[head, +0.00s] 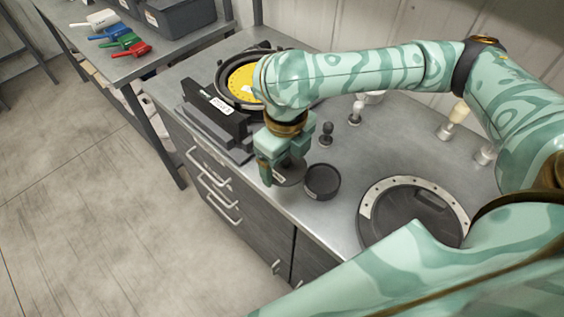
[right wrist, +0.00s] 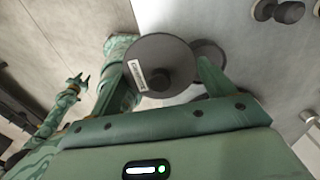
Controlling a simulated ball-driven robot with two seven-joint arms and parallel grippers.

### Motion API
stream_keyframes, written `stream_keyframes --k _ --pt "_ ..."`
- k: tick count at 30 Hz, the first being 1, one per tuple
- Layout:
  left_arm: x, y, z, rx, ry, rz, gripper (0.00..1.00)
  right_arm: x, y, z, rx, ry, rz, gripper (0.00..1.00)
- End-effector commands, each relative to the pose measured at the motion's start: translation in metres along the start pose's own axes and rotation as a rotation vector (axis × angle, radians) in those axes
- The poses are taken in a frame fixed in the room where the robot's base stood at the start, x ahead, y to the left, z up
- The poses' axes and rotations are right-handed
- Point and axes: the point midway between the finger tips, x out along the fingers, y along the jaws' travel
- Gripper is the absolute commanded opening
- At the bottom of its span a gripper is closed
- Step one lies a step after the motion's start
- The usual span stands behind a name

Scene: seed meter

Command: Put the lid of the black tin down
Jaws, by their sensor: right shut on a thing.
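The black tin (head: 322,182) stands open on the steel worktop near its front edge. My right gripper (head: 281,176) is just left of the tin, shut on the dark round lid (head: 292,174). In the right wrist view the lid (right wrist: 160,58) shows its knob and a white label between my fingers (right wrist: 160,85). Part of the tin (right wrist: 208,56) shows behind it. The lid seems to be above the worktop's front edge; its exact height is unclear. My left gripper (right wrist: 77,84) shows small in the right wrist view, its fingers apart and empty.
Left of the lid is a black seed meter with a yellow disc (head: 240,82). A large round black housing (head: 412,213) lies right of the tin. Dark knobbed pieces (head: 326,134) stand behind. Coloured scoops (head: 115,36) lie on another bench. Worktop between tin and housing is clear.

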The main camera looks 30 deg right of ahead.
Motion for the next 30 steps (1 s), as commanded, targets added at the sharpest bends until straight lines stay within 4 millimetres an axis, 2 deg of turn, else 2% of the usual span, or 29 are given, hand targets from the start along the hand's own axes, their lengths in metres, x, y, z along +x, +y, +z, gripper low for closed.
stream_keyframes --k 3,13,20,23,27,30 --pt "0.011 0.001 0.003 0.000 -0.005 0.002 0.36 0.013 -0.014 0.015 0.004 0.002 0.000 0.60" --pt "0.034 0.004 0.010 0.000 -0.019 0.007 0.36 0.053 -0.037 0.040 0.002 0.002 0.001 0.60" --pt "0.038 0.004 0.011 0.000 -0.022 0.008 0.36 0.062 -0.043 0.046 0.000 0.000 0.000 0.60" --pt "0.045 0.005 0.013 0.000 -0.026 0.009 0.36 0.073 -0.048 0.051 0.001 0.002 0.001 0.60" --pt "0.060 0.007 0.018 0.000 -0.036 0.013 0.36 0.100 -0.048 0.051 -0.002 0.004 0.001 0.60" --pt "0.060 0.007 0.019 0.000 -0.036 0.013 0.36 0.102 -0.048 0.051 -0.002 0.001 0.000 0.60"
